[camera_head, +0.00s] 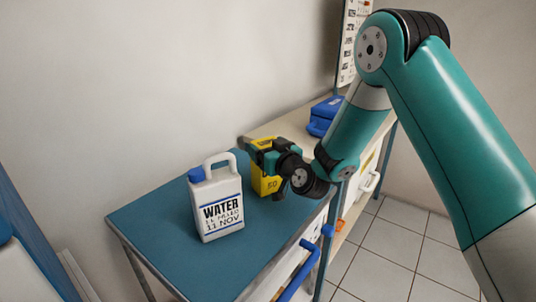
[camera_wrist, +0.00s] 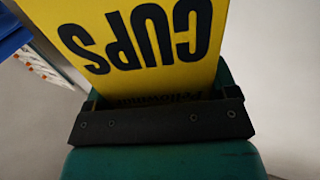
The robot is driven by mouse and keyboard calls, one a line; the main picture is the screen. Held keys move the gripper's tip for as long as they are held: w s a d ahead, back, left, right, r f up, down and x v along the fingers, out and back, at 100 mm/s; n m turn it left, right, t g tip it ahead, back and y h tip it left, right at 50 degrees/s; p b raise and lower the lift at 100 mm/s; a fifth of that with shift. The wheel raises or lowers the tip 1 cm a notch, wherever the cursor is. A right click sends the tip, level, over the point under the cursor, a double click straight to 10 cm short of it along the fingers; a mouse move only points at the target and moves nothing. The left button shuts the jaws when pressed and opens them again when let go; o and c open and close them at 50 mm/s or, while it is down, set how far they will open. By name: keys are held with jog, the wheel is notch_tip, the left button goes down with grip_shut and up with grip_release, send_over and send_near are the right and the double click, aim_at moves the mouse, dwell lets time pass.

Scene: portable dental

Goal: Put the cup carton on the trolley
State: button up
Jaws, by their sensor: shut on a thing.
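The yellow cup carton (camera_head: 267,183) is at the far end of the blue-topped trolley (camera_head: 160,221), near the shelf behind it. In the wrist view the carton (camera_wrist: 130,38) fills the upper middle, its black "CUPS" lettering upside down. My gripper (camera_head: 264,158) is shut on the upper part of the carton; in the wrist view the dark gripper bar (camera_wrist: 155,122) lies across it. The carton looks upright. My gripper and wrist hide part of it, and I cannot tell whether its base touches the trolley top.
A white water jug (camera_head: 218,212) with a blue cap stands on the trolley, left of the carton. A beige-topped bench (camera_head: 290,124) with a blue case (camera_head: 325,113) lies behind. Blue handles (camera_head: 298,270) are on the trolley's right side. The trolley's left part is clear.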

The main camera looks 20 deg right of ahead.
jog(key=o, duration=1.5)
jog(key=b+v, duration=1.1)
jog(key=v, duration=0.1)
jog(key=s+a+f+n+g+y, duration=0.2)
jog(key=s+a+n+g+y, duration=0.3)
jog(key=s+a+g, duration=0.6)
jog(key=s+d+g+h, duration=0.1)
jog(key=s+g, duration=0.1)
jog(key=s, duration=0.3)
jog(key=s+d+f+g+h, duration=0.1)
jog(key=s+g+h, duration=0.1)
jog(key=s, duration=0.4)
jog(key=s+d+g+h, duration=0.1)
jog(key=s+d+g, duration=0.1)
jog(key=s, duration=0.3)
jog(key=shift+s+f+m+g+h, duration=0.25)
jog(key=shift+f+m+g+h, duration=0.05)
jog(key=shift+f+h, duration=0.1)
